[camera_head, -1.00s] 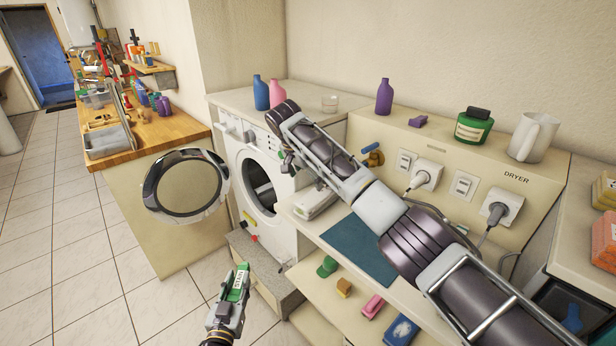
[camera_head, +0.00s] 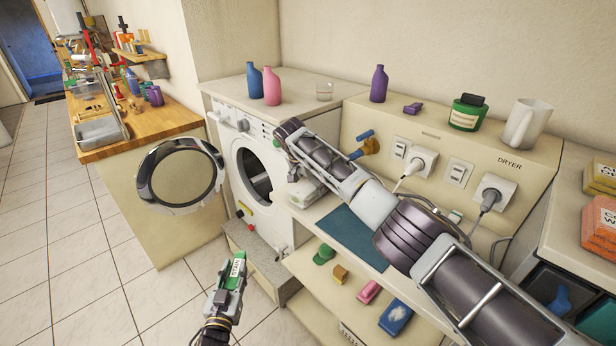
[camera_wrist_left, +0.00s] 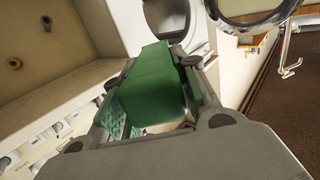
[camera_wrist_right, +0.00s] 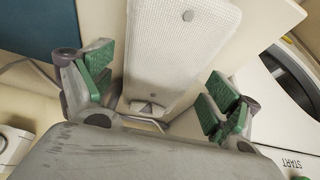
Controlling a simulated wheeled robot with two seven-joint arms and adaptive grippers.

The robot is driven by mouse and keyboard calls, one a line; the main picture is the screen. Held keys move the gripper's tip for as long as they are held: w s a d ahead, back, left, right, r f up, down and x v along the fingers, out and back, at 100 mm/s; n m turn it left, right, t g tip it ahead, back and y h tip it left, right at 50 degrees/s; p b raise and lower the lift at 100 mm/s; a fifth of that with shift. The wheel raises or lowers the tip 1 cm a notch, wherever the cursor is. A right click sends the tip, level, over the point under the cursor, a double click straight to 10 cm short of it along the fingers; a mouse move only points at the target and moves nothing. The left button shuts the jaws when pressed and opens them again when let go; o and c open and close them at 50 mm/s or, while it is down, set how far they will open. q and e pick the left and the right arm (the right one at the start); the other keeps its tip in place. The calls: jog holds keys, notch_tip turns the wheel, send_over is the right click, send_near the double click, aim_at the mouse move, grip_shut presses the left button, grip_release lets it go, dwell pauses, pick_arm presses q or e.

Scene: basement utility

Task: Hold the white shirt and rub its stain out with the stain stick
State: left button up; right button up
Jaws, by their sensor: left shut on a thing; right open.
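My left gripper (camera_head: 228,288) is low at the front of the washer, shut on a green block with a white label, apparently the stain stick (camera_head: 237,268). The green block fills the jaws in the left wrist view (camera_wrist_left: 150,85). A white, cloth-textured flat thing with a grey round spot, apparently the folded white shirt (camera_wrist_right: 180,50), lies ahead of my right gripper (camera_wrist_right: 165,100). The right jaws are open, one green-padded finger on each side of its near end; contact cannot be told. In the head view my right arm partly hides this white thing (camera_head: 308,193).
The washing machine (camera_head: 238,150) has its round door (camera_head: 143,180) swung open to the left. A blue mat (camera_head: 352,237) lies on the worktop before the dryer panel (camera_head: 440,150). Several small coloured items fill the shelf below. Bottles and a white jug (camera_head: 525,125) stand above.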

jog(key=shift+x, duration=1.2)
jog(key=shift+c, duration=0.3)
jog(key=c, duration=1.1)
